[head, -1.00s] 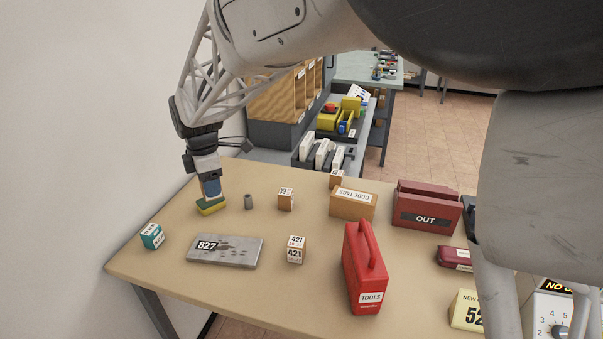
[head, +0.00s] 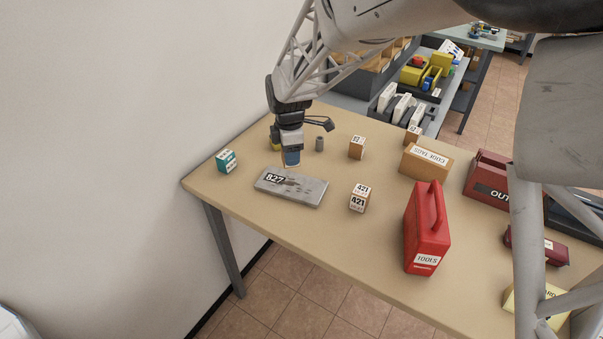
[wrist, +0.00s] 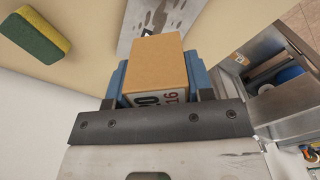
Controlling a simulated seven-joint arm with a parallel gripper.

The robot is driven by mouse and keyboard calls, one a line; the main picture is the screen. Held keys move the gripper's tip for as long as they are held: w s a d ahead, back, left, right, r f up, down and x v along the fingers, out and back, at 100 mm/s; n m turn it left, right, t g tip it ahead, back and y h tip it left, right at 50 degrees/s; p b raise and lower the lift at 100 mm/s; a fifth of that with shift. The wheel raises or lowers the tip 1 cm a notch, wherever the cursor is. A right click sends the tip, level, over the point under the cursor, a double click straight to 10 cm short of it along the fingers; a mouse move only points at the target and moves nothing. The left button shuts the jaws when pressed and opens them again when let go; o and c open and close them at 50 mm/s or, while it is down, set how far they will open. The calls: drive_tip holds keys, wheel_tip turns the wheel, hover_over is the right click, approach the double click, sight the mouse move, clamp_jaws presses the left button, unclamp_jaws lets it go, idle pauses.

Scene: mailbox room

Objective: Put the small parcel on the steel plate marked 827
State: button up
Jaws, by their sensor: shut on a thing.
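My gripper (head: 291,163) is shut on a small parcel (wrist: 158,68), a brown cardboard box with a white number label, clear in the wrist view between the blue fingertips. In the head view the gripper mostly hides the parcel. The steel plate marked 827 (head: 302,192) lies flat on the table, grey and scuffed, its label at its left end. My gripper is just behind the plate's far edge in the head view; the height gap is hard to tell. Part of the plate (wrist: 157,16) shows beyond the parcel in the wrist view.
A yellow-green sponge (wrist: 36,32) lies beside the gripper. A teal box (head: 227,161) stands left of the plate, a box marked 421 (head: 358,198) right of it.

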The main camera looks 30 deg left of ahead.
sight(292, 184)
drive_tip(key=shift+f, duration=1.95)
drive_tip(key=shift+f, duration=0.15)
drive_tip(key=shift+f, duration=1.85)
drive_tip(key=shift+f, duration=0.1)
drive_tip(key=o, duration=1)
drive_tip(key=shift+c, duration=0.2)
wheel_tip(292, 184, up, 12)
drive_tip(key=shift+r, duration=0.1)
